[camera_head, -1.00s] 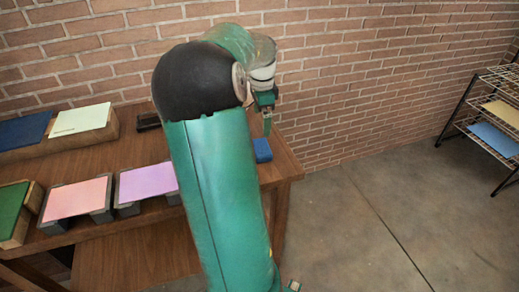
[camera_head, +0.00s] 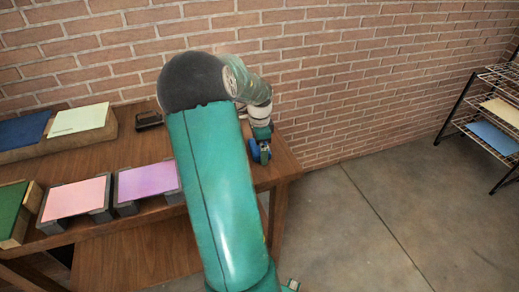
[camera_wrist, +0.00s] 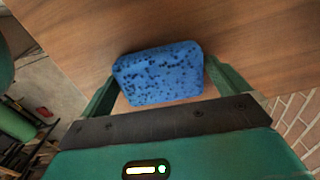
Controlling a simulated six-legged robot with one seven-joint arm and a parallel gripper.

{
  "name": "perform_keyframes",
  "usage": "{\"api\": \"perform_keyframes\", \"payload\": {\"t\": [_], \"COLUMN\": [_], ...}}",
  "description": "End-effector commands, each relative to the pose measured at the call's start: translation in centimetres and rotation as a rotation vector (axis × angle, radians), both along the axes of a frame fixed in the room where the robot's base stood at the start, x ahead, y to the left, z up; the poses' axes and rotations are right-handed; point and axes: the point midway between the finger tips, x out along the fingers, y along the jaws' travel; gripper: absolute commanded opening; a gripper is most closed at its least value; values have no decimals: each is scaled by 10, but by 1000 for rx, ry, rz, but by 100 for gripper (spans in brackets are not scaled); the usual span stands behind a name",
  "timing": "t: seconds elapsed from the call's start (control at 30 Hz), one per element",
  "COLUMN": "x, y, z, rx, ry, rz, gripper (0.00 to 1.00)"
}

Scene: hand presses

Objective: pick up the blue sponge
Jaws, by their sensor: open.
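The blue sponge (camera_wrist: 160,75) lies on the wooden table (camera_wrist: 240,35) and shows clearly in the wrist view, with dark speckles on its surface. My gripper (camera_wrist: 160,88) is open, with one green finger on either side of the sponge. From this view I cannot tell whether the fingers touch it. In the head view my gripper (camera_head: 261,155) is at the right end of the table, and a bit of blue sponge (camera_head: 254,149) shows beside it. My arm hides part of the table.
A pink panel (camera_head: 76,197) and a purple panel (camera_head: 148,180) sit on grey blocks along the table's front. A green panel (camera_head: 11,208) is at far left. Dark blue (camera_head: 22,130) and pale green (camera_head: 78,120) panels lie behind. A wire rack (camera_head: 490,118) stands at right beyond clear floor.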

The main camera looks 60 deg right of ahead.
Motion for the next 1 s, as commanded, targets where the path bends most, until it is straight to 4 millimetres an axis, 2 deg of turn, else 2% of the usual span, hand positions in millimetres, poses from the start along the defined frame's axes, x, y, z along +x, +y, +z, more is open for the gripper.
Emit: {"api": "perform_keyframes", "payload": {"t": [0.17, 0.33, 0.73, 0.87, 1.0], "x": [0, 0, 1, 1, -1], "y": [0, 0, 0, 0, 4], "z": [0, 0, 5, 17, 39], "rx": [0, 0, -1, -2, -3], "ry": [0, 0, -1, -2, -4], "rz": [0, 0, 0, 0, 1], "gripper": [98, 65, 64, 64, 64]}}
